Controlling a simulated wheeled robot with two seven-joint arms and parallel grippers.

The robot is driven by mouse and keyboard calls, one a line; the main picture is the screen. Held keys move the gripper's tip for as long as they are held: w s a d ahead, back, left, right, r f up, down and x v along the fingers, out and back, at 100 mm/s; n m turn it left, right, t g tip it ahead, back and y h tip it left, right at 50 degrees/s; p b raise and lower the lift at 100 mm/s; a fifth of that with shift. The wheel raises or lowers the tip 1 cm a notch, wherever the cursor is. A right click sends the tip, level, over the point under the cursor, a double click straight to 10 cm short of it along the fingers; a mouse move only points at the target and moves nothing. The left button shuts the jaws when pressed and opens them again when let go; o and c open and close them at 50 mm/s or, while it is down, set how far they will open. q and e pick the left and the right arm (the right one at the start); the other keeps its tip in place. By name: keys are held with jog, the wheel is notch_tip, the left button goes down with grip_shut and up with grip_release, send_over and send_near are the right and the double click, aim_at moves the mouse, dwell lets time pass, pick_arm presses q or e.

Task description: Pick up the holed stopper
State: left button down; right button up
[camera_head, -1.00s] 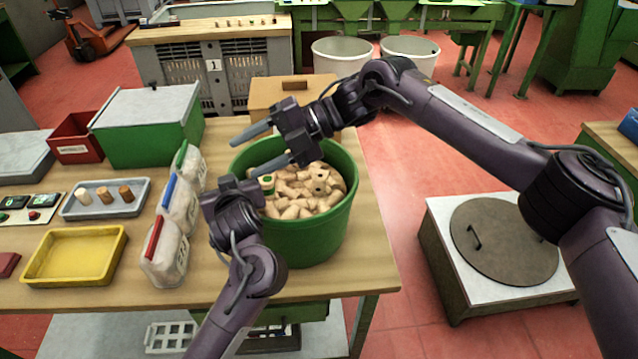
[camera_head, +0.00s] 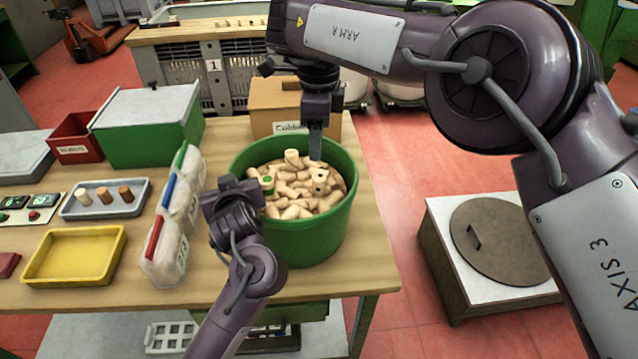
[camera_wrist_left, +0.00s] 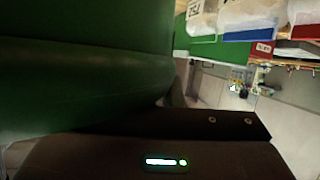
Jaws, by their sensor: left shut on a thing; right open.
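The green tub (camera_head: 302,248) stands on the table, filled with cork stoppers (camera_head: 290,208). A pale stopper with dark holes (camera_head: 319,178), which looks like the holed stopper, lies on top of the heap, right of the middle. My right gripper (camera_head: 315,155) points down just above it, open; its fingers overlap from this side, and I see no contact. My left gripper (camera_head: 236,187) is at the tub's left rim and shut on it. In the left wrist view the tub's green wall (camera_wrist_left: 80,85) fills the left side; the fingertips are hidden there.
Three bags with coloured clips (camera_head: 178,215) stand left of the tub. A yellow tray (camera_head: 75,280) and a grey tray with three stoppers (camera_head: 130,208) lie further left. A cardboard box (camera_head: 270,100) stands behind the tub. A green marked piece (camera_head: 267,184) lies in the heap.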

aim_at(318, 176)
jog(key=shift+w+d+f, duration=0.1)
jog(key=shift+d, duration=0.15)
notch_tip(318, 176, down, 6)
jog(key=shift+r, duration=0.1)
jog(key=shift+a+f, duration=0.1)
jog(key=shift+f, duration=2.7)
jog(key=shift+c, duration=0.2)
jog(key=c, duration=1)
